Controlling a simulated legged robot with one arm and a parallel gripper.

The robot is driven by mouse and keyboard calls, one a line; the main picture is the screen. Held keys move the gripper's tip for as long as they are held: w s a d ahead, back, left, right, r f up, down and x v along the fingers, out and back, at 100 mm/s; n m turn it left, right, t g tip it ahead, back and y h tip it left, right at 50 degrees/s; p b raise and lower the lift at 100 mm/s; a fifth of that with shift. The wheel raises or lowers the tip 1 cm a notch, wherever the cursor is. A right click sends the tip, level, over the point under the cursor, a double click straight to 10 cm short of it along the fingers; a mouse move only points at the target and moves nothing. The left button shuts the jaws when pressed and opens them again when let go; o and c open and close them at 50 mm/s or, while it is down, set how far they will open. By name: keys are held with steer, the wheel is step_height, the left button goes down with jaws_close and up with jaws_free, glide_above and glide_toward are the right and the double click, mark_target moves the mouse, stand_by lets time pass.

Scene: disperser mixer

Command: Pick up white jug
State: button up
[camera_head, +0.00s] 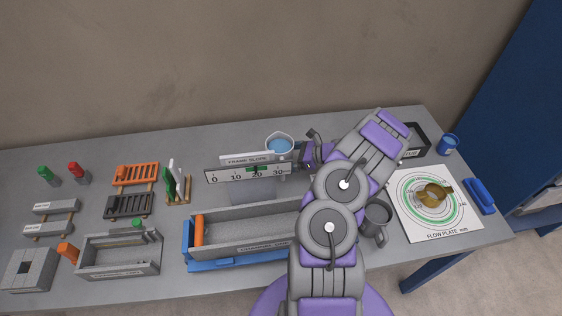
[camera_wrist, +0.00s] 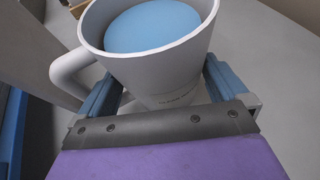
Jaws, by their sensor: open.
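The white jug (camera_head: 284,137) stands toward the back of the table, behind the frame slope scale, and holds blue liquid. In the wrist view the white jug (camera_wrist: 152,68) is upright, close up, with its handle at the left. My gripper (camera_head: 304,149) reaches it at the back of the table. In the wrist view my gripper (camera_wrist: 160,98) is open, with one blue finger on each side of the jug's lower body. I cannot tell whether the fingers touch it. The jug's base is partly hidden by my gripper.
The frame slope scale (camera_head: 248,173) stands just in front of the jug. A long grey channel box (camera_head: 250,246) lies nearer the front. A grey mug (camera_head: 377,216) and the flow plate (camera_head: 408,220) are at the right. Bare table lies behind, left of the jug.

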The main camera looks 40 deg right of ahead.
steer(key=shift+c, duration=0.4)
steer(key=c, duration=0.8)
steer(key=shift+c, duration=0.2)
steer(key=shift+d, duration=0.1)
step_height(320, 180, up, 18)
steer(key=p, duration=0.3)
steer(key=shift+p, duration=0.3)
